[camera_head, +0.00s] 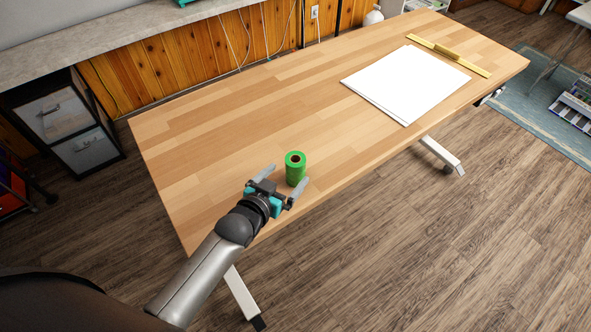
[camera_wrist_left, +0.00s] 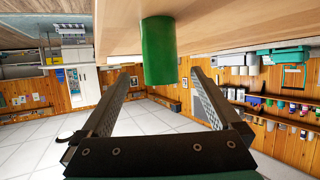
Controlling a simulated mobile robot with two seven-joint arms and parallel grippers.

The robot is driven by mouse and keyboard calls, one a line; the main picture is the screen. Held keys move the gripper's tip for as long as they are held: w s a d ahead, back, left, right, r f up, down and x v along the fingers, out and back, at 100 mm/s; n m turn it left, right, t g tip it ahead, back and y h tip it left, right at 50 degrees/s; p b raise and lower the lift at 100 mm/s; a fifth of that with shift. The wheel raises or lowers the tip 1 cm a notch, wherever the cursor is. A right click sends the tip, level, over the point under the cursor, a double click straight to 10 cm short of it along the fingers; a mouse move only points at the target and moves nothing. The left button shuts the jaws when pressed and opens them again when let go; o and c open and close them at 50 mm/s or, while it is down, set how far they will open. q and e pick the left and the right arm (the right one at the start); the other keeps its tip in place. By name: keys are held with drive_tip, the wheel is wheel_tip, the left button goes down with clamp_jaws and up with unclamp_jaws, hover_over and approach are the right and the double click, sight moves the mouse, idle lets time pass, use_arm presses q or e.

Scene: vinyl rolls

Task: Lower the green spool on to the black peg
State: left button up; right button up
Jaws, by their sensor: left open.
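The green spool (camera_head: 291,171) stands upright on the wooden table near its front edge, with a dark hole in its brown core facing up. My left gripper (camera_head: 289,176) is open, its two fingers pointing at the spool from the near side, one on each side of it. In the left wrist view, which is upside down, the green spool (camera_wrist_left: 159,48) shows between and beyond the open fingertips (camera_wrist_left: 161,76). I cannot tell whether either finger touches it. I see no black peg in either view. My right gripper is not in view.
The wooden table (camera_head: 230,125) is mostly bare around the spool. A stack of white sheets (camera_head: 405,83) lies toward the far right, with a yellow ruler-like bar (camera_head: 447,54) beyond it. A grey counter (camera_head: 110,30) and dark drawer unit (camera_head: 65,125) stand to the left.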

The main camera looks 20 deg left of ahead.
sight(295, 165)
use_arm(q)
drive_tip(key=shift+b+x, duration=0.55)
drive_tip(key=shift+x, duration=2.55)
drive_tip(key=shift+w+r, duration=0.1)
drive_tip(key=shift+r, duration=0.05)
drive_tip(key=c, duration=1.5)
drive_tip(key=shift+r, duration=0.1)
wheel_tip(295, 165, up, 20)
drive_tip(key=p, duration=0.4)
drive_tip(key=shift+p, duration=0.3)
